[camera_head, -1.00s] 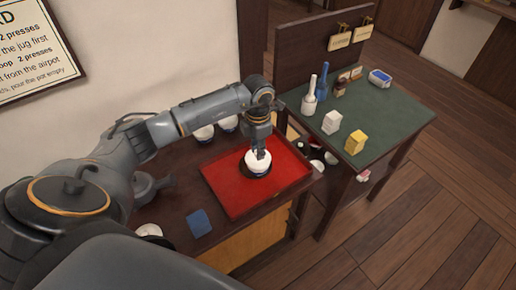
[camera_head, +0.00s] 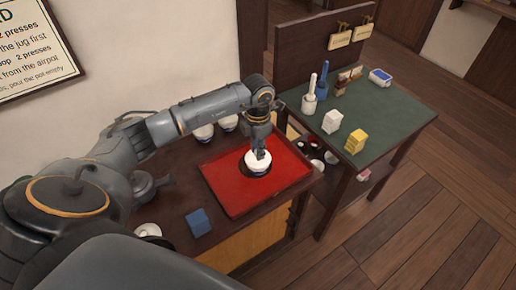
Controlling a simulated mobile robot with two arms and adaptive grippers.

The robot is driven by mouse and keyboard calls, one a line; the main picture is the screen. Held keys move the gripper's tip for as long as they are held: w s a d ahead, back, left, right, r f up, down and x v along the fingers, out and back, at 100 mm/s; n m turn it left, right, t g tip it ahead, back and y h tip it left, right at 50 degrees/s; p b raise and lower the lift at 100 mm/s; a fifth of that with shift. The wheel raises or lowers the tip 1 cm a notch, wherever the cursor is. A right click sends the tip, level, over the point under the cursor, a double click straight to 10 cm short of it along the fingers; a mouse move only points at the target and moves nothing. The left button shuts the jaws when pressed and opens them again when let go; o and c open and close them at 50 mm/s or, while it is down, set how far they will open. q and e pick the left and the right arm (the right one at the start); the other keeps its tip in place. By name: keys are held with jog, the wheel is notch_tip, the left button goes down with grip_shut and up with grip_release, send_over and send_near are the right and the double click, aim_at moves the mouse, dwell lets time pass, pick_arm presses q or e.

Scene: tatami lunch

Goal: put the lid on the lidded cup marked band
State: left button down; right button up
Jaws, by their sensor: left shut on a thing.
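My left gripper (camera_head: 260,152) reaches down over the red tray (camera_head: 231,195) and is shut on a white lid (camera_head: 257,162). The lid is at the top of a cup that stands on a dark round saucer (camera_head: 246,172) on the tray. The gripper hides part of the lid, and I cannot tell whether the lid is fully seated. No band marking can be made out at this size. My right gripper is not in view.
Two white cups (camera_head: 204,132) stand behind the tray by the wall. A blue cloth (camera_head: 198,223) lies left of the tray. A green-topped table (camera_head: 375,115) at right holds bottles, a white box (camera_head: 332,121) and a yellow block (camera_head: 355,141).

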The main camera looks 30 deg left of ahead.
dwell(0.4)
pick_arm(q)
jog(key=c, duration=1.1)
grip_release()
jog(key=shift+o, duration=0.2)
jog(key=o, duration=0.4)
jog(key=shift+c, duration=0.2)
jog(key=shift+r, duration=0.1)
jog(key=shift+r+p, duration=1.9)
jog(key=shift+r, duration=1)
